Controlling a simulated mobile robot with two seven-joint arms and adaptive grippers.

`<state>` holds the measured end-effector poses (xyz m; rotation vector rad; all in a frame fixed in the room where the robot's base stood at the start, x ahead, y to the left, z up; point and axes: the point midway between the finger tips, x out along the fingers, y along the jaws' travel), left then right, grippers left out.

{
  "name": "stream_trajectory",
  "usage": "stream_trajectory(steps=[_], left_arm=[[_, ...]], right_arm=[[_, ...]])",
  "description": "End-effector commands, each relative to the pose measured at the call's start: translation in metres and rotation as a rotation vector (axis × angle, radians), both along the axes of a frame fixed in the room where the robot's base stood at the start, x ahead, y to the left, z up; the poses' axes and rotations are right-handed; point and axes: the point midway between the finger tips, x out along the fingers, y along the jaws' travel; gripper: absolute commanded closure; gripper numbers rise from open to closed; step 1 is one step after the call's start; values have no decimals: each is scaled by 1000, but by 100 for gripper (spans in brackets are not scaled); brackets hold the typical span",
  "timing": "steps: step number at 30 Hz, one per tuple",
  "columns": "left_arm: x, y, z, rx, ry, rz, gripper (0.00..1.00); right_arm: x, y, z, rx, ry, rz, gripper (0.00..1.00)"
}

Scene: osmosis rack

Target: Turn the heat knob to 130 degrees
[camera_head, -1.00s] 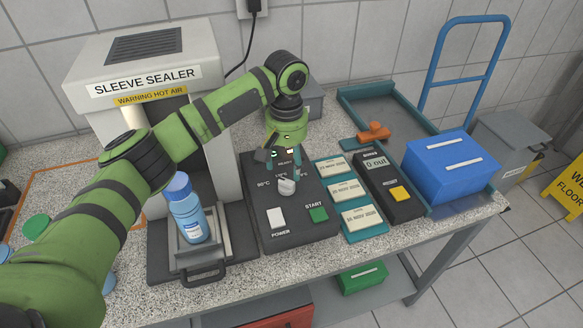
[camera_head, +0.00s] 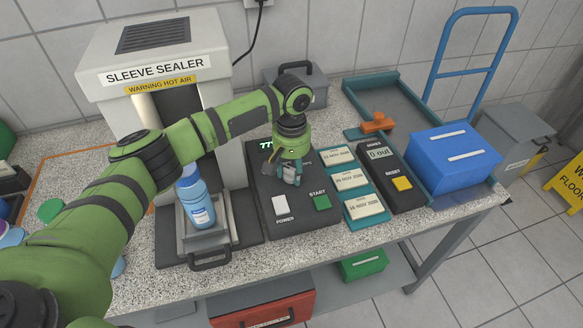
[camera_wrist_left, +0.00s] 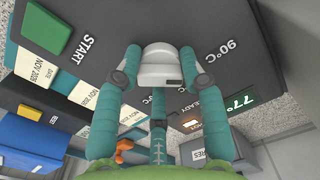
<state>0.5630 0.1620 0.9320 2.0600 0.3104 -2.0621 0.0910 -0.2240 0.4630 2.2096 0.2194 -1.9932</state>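The heat knob (camera_wrist_left: 160,68), pale grey with a raised grip, sits on the dark control panel (camera_wrist_left: 225,20). In the head view the knob (camera_head: 289,175) is partly covered by my left gripper (camera_head: 288,168), which points down over it. In the left wrist view, two teal fingers of my left gripper (camera_wrist_left: 160,62) close in on opposite sides of the knob and appear to touch it. A 90°C label is beside the knob; other temperature labels are partly hidden. The green display (camera_wrist_left: 238,103) reads 77°. My right gripper is not in view.
The panel carries a white POWER button (camera_head: 280,205) and a green START button (camera_head: 321,202). The sleeve sealer (camera_head: 155,60) and a blue-capped bottle (camera_head: 196,203) stand left. Date plates (camera_head: 351,180), a counter (camera_head: 388,178) and a blue box (camera_head: 452,160) stand right.

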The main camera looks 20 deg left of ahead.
Motion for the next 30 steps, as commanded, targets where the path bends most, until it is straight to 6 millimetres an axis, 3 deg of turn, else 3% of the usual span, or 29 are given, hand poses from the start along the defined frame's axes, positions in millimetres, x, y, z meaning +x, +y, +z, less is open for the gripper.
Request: stream_trajectory(steps=[4, 11, 30], left_arm=[[1, 1, 1, 1, -4, -3, 92], [1, 0, 4, 0, -4, -65, 92], [1, -1, 4, -1, -5, -559, 92]], right_arm=[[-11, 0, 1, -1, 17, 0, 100], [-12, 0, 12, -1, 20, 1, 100], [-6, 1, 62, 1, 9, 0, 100]])
